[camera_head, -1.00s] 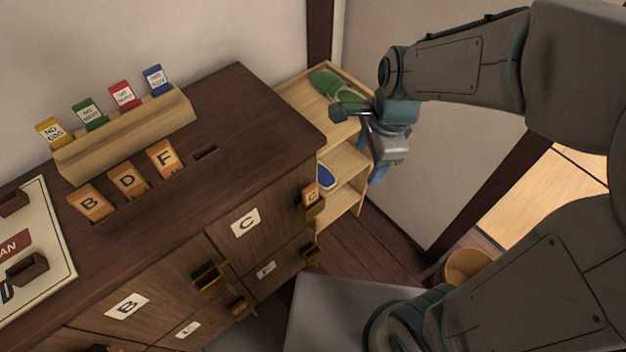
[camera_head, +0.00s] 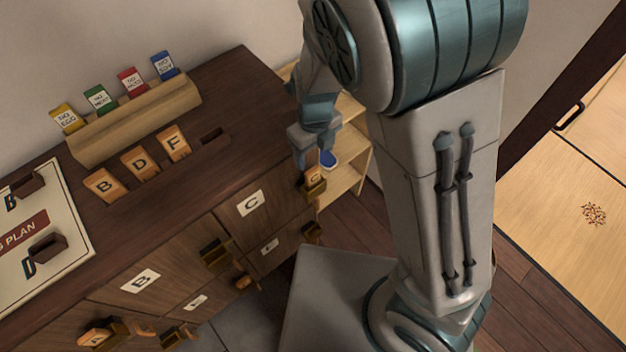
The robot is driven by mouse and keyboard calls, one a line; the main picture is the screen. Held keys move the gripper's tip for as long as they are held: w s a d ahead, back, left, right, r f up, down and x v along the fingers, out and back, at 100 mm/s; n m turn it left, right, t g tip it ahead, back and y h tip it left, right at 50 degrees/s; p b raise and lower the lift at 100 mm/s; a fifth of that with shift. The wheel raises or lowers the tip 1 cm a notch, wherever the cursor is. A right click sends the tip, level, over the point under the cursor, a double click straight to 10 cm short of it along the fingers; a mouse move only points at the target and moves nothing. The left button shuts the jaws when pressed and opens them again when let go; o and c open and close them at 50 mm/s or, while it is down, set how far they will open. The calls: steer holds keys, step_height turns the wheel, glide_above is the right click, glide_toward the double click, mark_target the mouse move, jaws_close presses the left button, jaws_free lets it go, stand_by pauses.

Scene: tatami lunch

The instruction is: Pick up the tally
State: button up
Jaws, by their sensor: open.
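Orange wooden tallies lettered B (camera_head: 105,186), D (camera_head: 139,164) and F (camera_head: 174,143) stand in slots on the dark cabinet top (camera_head: 235,95). A tally marked C (camera_head: 314,174) sits in the brass holder (camera_head: 314,188) at the right end of drawer C. Another tally, A (camera_head: 96,337), rests in a holder at lower left. My gripper (camera_head: 312,161) points down just above the C tally, beyond the cabinet's right edge. It is open; its fingertips are small here, and I cannot tell whether they touch the tally.
A wooden rack (camera_head: 135,125) with yellow, green, red and blue cards stands at the back of the cabinet. An empty slot (camera_head: 213,136) is right of F. A low shelf (camera_head: 350,165) with a blue slipper (camera_head: 329,159) is behind my gripper. A plan board (camera_head: 45,255) lies at left.

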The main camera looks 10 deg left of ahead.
mark_target(313, 171)
steer(key=f, duration=0.9)
steer(key=shift+s+a+f+b, duration=0.1)
steer(key=shift+a+f+b, duration=0.1)
steer(key=shift+b, duration=0.1)
steer(key=c, duration=1.1)
